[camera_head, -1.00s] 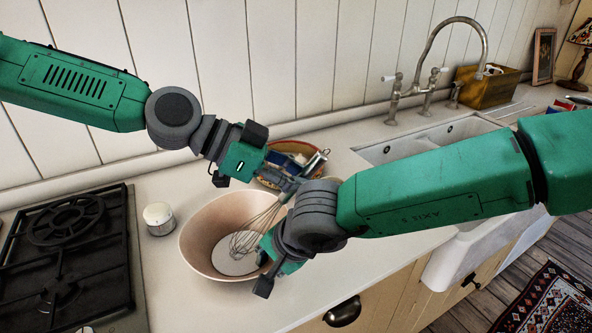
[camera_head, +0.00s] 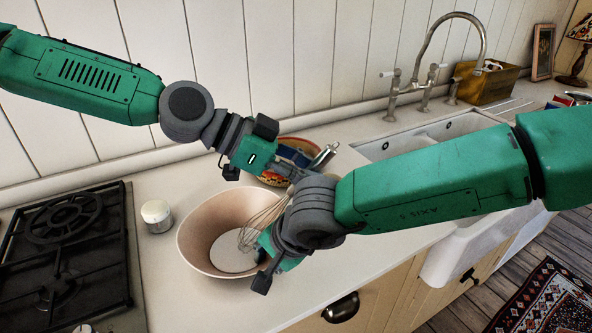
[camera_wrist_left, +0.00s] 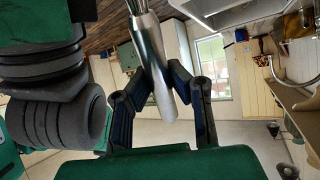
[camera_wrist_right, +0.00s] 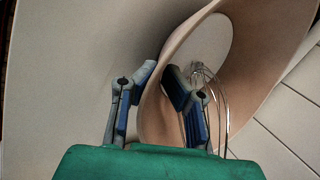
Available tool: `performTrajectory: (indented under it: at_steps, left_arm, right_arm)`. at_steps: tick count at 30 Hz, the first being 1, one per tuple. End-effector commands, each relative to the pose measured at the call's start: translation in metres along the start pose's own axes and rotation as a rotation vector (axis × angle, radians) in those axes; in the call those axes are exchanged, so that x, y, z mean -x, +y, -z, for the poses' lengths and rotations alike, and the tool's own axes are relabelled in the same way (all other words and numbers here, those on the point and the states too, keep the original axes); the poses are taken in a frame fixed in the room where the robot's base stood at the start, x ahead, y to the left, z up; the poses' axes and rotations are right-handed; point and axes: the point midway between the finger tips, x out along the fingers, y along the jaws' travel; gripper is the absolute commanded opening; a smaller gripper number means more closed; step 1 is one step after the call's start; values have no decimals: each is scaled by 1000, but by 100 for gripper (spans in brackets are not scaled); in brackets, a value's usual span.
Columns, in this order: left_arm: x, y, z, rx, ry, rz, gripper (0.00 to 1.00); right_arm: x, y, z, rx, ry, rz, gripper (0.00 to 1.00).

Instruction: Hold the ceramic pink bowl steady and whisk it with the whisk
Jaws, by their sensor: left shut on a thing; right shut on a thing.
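The pink bowl (camera_head: 205,228) stands on the counter right of the hob. My right gripper (camera_head: 262,258) is at its right front rim; in the right wrist view its fingers (camera_wrist_right: 160,95) are shut on the bowl wall (camera_wrist_right: 152,115), one finger on each side. My left gripper (camera_head: 290,170) is behind and above the bowl's right side. In the left wrist view its fingers (camera_wrist_left: 160,85) are shut on the whisk's silver handle (camera_wrist_left: 155,60). The whisk's wires (camera_head: 258,222) hang tilted into the bowl. Their lower ends show in the right wrist view (camera_wrist_right: 205,80).
A gas hob (camera_head: 65,250) lies at left, with a small white jar (camera_head: 156,215) beside the bowl. A patterned bowl (camera_head: 275,179) stands behind the left gripper. The sink (camera_head: 440,130) is at right. My right forearm crosses in front of the counter's right part.

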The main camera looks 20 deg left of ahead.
Motion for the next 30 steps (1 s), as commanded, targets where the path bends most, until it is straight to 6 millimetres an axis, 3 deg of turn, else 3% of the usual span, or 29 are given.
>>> performTrajectory:
  at_steps: [8, 30]
  left_arm:
    - [28, -6, 13, -3, 5, 4, 0]
    - [71, -9, 91, -3, 2, 4, 0]
  right_arm:
    - [0, 1, 0, 1, 4, -4, 0]
    - [0, 1, 1, 1, 3, -3, 0]
